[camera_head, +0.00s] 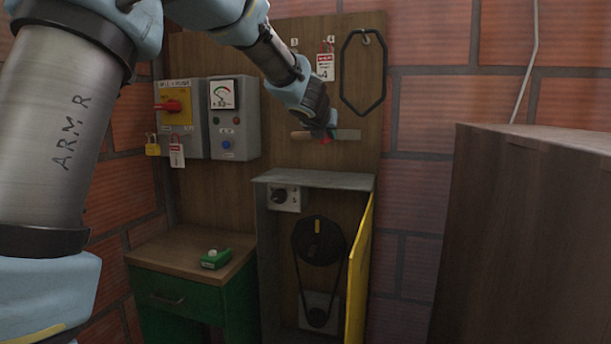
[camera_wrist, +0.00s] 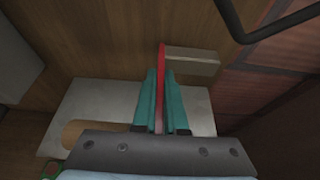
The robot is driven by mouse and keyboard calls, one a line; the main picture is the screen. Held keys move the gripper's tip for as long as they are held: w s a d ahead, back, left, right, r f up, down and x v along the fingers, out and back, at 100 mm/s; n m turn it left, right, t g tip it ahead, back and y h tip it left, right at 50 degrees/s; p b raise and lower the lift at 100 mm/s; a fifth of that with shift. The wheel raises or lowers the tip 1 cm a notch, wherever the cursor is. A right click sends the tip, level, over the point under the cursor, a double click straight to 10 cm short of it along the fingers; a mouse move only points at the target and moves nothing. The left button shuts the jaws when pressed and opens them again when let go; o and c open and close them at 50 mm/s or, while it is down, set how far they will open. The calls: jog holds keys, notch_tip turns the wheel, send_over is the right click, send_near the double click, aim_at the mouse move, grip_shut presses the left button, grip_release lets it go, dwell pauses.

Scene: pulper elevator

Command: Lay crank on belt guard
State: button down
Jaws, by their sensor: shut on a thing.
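My gripper (camera_head: 323,134) is shut on the crank (camera_head: 347,134) and holds it in the air above the belt guard. The crank has a wooden handle on the left, a red middle and a grey metal bar on the right. In the wrist view, its thin red arm (camera_wrist: 160,62) stands between the teal fingers of my gripper (camera_wrist: 162,90), with the grey end to the right and the handle at lower left. The belt guard (camera_head: 315,180) is a grey housing with a flat top, which shows bare below the crank in the wrist view (camera_wrist: 92,100). A gap separates them.
The guard's yellow door (camera_head: 359,270) stands open, showing pulleys and a black belt (camera_head: 318,245). A black belt (camera_head: 362,72) and tags hang on the board. Left are switch boxes (camera_head: 234,118) and a green cabinet (camera_head: 180,290) with a green box on it. A brown cabinet (camera_head: 530,230) stands right.

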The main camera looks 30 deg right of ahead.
jog(key=b, duration=0.5)
send_over(326, 178)
notch_tip(326, 178, down, 6)
jog(key=shift+w+r, duration=0.1)
jog(key=shift+r, duration=0.15)
jog(key=shift+f+b, duration=1.35)
jog(key=shift+f, duration=0.8)
jog(key=shift+f, duration=0.1)
jog(key=c, duration=1)
grip_release()
jog(key=shift+o, duration=0.2)
